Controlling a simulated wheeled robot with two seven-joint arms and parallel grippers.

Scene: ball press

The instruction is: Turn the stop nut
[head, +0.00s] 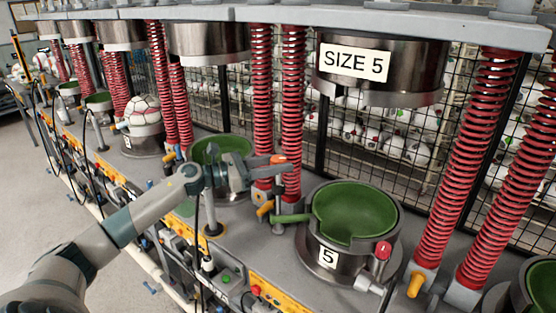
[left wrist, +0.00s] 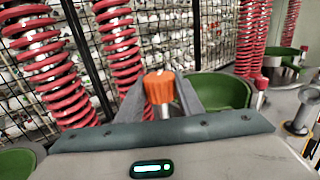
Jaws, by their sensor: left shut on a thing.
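The stop nut (head: 279,159) is a small orange ribbed cap near the middle of the head view, left of the size 5 press. It also shows as an orange knob (left wrist: 159,87) on a pale metal rod in the left wrist view. My left gripper (head: 277,168) is at the nut, with one finger on each side of it in the left wrist view (left wrist: 160,98). The jaws are shut on the nut. Their exact contact is partly hidden in the head view. My right gripper is in neither view.
A green-lined cup (head: 352,212) marked 5 stands right of the gripper, under a steel upper press (head: 376,72) labelled SIZE 5. Red spring columns (head: 292,110) stand close behind the gripper. Another green cup (head: 221,146) is behind my left wrist. Wire mesh stands behind the machine.

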